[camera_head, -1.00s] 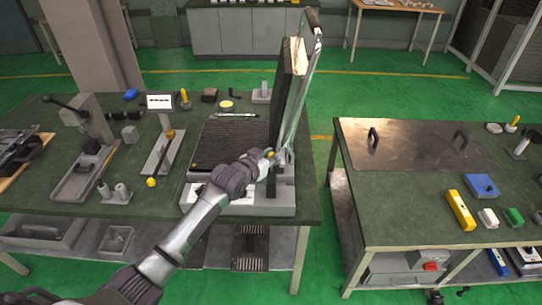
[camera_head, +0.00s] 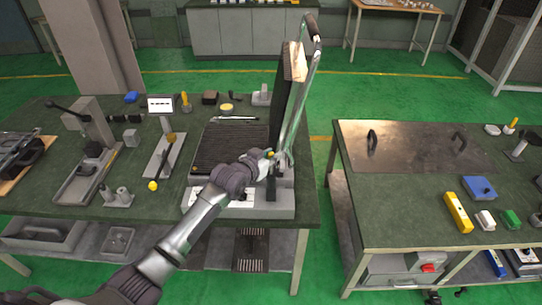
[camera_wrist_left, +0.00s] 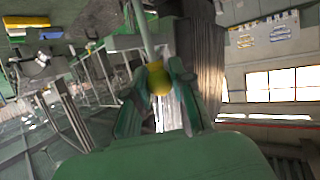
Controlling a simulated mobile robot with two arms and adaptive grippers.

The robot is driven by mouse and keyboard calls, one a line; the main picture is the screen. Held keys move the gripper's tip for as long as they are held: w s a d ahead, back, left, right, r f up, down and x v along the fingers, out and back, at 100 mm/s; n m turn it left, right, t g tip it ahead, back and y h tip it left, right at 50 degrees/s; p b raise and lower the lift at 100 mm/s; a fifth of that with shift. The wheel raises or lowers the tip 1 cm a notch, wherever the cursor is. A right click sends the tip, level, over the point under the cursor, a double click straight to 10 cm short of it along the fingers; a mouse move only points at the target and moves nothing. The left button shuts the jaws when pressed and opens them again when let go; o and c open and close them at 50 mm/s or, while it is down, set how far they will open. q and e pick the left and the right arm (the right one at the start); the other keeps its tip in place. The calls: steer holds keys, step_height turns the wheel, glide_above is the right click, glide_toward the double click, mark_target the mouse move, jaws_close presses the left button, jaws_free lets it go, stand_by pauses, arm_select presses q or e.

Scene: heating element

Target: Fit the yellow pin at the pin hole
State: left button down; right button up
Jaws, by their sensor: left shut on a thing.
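My left gripper (camera_head: 281,160) is at the right side of the heating press (camera_head: 240,202), close to the lower end of its raised lid (camera_head: 289,85) and long metal handle (camera_head: 298,97). It is shut on the yellow pin (camera_head: 269,154), of which only a small yellow bit shows in the head view. In the left wrist view the pin's round yellow head (camera_wrist_left: 159,78) sits between the two green-grey fingers (camera_wrist_left: 158,98). A metal bar runs just behind the pin's head. I cannot make out the pin hole. My right gripper is not in view.
The green left workbench (camera_head: 150,215) holds fixtures, a lever tool (camera_head: 95,125) and a yellow-knobbed rod (camera_head: 153,185). The right bench (camera_head: 400,215) holds a yellow block (camera_head: 458,212) and a blue box (camera_head: 480,187). A floor gap separates the benches.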

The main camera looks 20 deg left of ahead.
arm_select(q)
steer(key=shift+p, duration=0.5)
stand_by(1.3)
steer(key=shift+s+f+b, duration=0.1)
steer(key=shift+f+b, duration=0.85)
steer(key=shift+f, duration=0.45)
steer(key=c, duration=1.1)
jaws_free()
steer(key=shift+c, duration=0.2)
steer(key=shift+o, duration=1.1)
steer(key=shift+f, duration=0.1)
steer(key=v, duration=1.2)
